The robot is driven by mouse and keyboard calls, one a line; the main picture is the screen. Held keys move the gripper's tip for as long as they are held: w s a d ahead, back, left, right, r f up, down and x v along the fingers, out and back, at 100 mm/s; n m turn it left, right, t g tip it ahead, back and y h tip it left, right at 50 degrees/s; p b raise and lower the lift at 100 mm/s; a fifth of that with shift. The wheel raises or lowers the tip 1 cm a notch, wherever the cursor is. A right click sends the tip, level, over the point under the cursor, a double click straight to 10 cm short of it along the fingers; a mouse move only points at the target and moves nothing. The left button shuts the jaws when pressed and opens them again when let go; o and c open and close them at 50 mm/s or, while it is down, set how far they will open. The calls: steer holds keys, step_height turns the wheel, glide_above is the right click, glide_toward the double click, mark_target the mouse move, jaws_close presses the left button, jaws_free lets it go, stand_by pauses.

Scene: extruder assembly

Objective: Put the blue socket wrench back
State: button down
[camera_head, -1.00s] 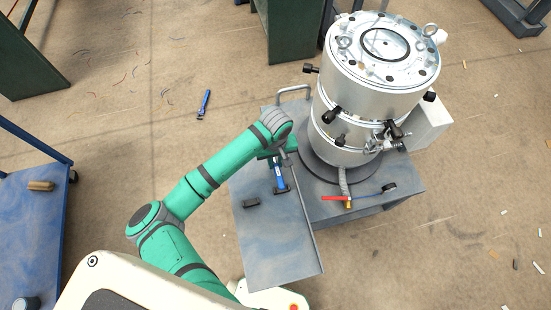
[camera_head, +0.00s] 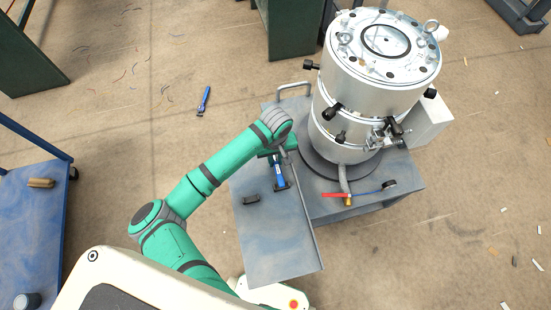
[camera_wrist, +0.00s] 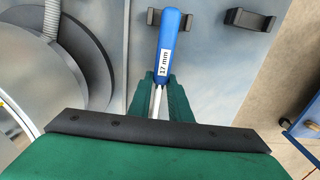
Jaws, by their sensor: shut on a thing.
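The blue socket wrench (camera_wrist: 168,45) has a blue handle with a "17 mm" label. In the wrist view my gripper (camera_wrist: 160,100) is shut on its metal shaft, and the handle points away from me. In the head view the wrench (camera_head: 280,176) shows over the grey side shelf, just beyond my gripper (camera_head: 276,157). Two black holders stand on the shelf, one (camera_wrist: 153,17) by the handle's far end and an empty one (camera_wrist: 246,22) to its right. The handle covers part of the nearer holder, so I cannot tell whether they touch. The socket end is hidden.
A large silver vessel (camera_head: 370,90) stands on the grey cart (camera_head: 405,185), close right of my gripper. A red valve handle (camera_head: 336,195) is at its base. Another blue tool (camera_head: 203,101) lies on the floor. A blue cart (camera_head: 45,225) is at left. The shelf's front (camera_head: 280,245) is clear.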

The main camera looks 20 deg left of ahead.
steer(key=shift+f, duration=0.75)
steer(key=c, duration=1.6)
jaws_free()
steer(key=shift+o, duration=0.2)
step_height(320, 180, up, 11)
steer(key=shift+s+d+f, duration=0.1)
